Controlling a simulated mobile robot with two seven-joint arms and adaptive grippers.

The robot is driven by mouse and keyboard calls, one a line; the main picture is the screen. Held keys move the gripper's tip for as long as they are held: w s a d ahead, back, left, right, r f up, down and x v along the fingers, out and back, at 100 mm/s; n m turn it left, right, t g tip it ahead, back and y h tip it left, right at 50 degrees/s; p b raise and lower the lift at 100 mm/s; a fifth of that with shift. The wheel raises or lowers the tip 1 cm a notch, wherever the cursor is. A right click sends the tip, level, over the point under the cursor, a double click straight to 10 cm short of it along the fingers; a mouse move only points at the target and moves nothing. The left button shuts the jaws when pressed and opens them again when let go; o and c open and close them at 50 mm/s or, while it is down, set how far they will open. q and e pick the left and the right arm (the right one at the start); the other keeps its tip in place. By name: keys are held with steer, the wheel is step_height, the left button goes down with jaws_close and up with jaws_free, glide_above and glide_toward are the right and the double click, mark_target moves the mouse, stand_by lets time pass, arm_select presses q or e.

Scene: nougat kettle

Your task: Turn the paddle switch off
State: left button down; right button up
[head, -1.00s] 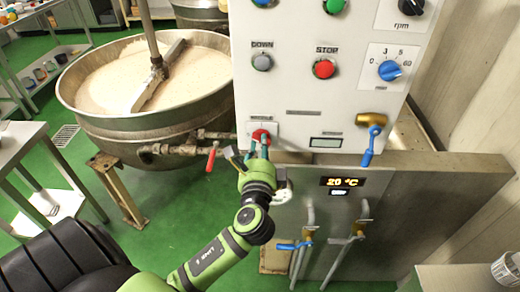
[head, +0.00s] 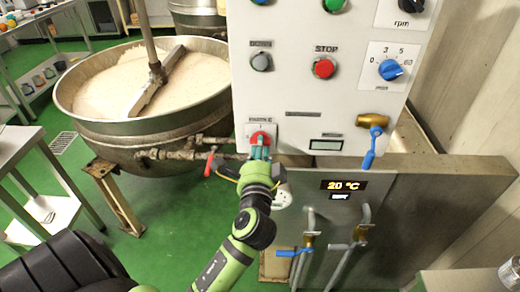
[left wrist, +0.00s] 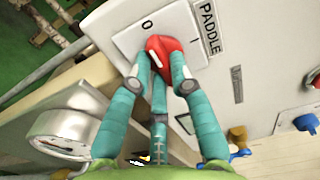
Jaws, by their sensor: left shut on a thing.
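The paddle switch is a red rotary knob (head: 261,138) on a white plate, low on the left of the grey control panel (head: 290,90). In the left wrist view the red knob (left wrist: 166,50) sits beneath the marks 0 and I, beside a PADDLE label (left wrist: 211,28). My left gripper (head: 259,154) is at the knob, its teal fingers closed around it from below. In the left wrist view the left gripper (left wrist: 160,78) has fingers on both sides of the knob and one in front. My right gripper is not seen.
A large kettle (head: 100,128) of pale mixture stands left of the panel. A red-handled valve (head: 209,164) lies close left of my gripper. A round gauge (left wrist: 65,138) is near the fingers. Blue-handled taps (head: 370,150) are to the right.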

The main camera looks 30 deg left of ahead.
arm_select(q)
steer(key=c, duration=1.1)
jaws_free()
steer(key=v, duration=1.2)
steer(key=shift+s, duration=0.1)
